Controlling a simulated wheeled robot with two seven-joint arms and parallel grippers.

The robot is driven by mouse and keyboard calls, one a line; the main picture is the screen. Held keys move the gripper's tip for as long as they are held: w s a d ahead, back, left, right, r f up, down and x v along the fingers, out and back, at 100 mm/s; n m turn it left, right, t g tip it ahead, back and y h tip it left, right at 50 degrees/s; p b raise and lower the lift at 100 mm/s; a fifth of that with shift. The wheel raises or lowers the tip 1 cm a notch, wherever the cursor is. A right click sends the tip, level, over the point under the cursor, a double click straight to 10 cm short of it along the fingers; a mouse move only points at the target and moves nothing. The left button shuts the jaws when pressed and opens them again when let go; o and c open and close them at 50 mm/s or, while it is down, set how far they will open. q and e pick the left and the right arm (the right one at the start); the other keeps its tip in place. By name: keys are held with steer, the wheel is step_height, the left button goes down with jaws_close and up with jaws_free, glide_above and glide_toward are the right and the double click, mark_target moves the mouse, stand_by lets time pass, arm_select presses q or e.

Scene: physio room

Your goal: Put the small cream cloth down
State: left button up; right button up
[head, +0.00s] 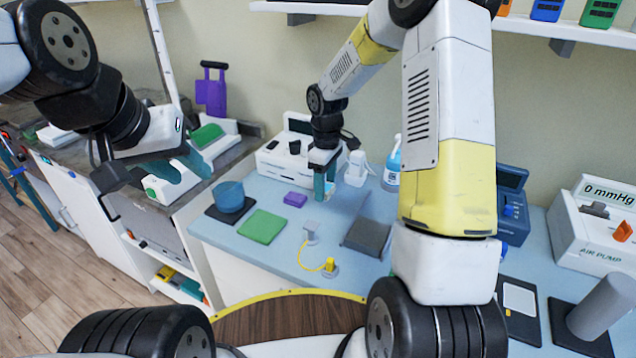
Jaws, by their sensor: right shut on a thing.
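My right gripper (324,197) reaches down over the blue counter (283,210) at the back, its teal fingers pointing down. It is shut on a small pale thing (329,187), which seems to be the small cream cloth. Only a little of it shows beside the fingers, and I cannot tell whether it touches the counter. My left gripper (192,178) is at the left, in front of the side counter, with its teal fingers apart and nothing seen between them.
A yellow cable (312,267) lies in front. An air pump (597,225) stands at the right.

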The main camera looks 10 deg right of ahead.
mark_target(325, 206)
steer(key=shift+f, duration=2.25)
steer(key=shift+f, duration=0.15)
steer(key=o, duration=1.6)
steer(key=shift+s, duration=0.1)
